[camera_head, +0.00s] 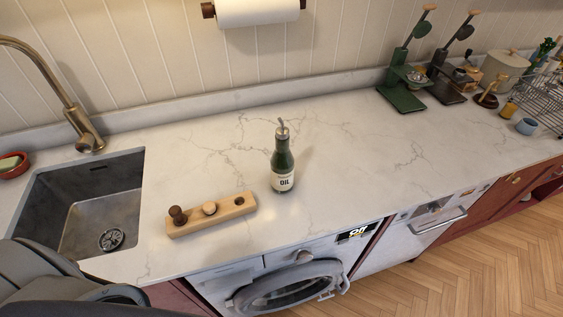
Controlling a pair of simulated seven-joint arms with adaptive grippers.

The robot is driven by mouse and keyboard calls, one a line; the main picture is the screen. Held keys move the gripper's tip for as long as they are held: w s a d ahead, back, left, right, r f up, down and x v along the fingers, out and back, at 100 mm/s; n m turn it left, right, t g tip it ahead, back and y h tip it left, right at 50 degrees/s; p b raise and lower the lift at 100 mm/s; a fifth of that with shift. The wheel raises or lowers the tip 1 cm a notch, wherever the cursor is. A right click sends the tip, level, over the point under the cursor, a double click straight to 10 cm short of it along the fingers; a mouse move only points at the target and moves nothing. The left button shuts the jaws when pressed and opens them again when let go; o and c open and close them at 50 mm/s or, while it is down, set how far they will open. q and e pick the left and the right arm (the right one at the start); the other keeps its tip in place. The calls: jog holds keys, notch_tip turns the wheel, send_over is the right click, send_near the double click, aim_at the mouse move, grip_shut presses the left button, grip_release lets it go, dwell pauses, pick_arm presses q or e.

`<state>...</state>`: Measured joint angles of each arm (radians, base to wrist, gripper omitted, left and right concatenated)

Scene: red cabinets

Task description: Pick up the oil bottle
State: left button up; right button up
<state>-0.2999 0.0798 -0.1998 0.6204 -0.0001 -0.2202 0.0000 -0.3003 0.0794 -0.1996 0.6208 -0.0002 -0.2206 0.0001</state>
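The oil bottle (283,166) stands upright on the white marble counter (345,150), near the middle of the head view. It is dark green with a pale label reading OIL and a metal pourer on top. Nothing touches it. Neither of my grippers shows in this view. A dark grey part of my own body fills the lower left corner.
A wooden block (226,213) with round pegs lies just left of the bottle. A sink (85,200) with a brass faucet (75,112) is at left. Counter right of the bottle is clear.

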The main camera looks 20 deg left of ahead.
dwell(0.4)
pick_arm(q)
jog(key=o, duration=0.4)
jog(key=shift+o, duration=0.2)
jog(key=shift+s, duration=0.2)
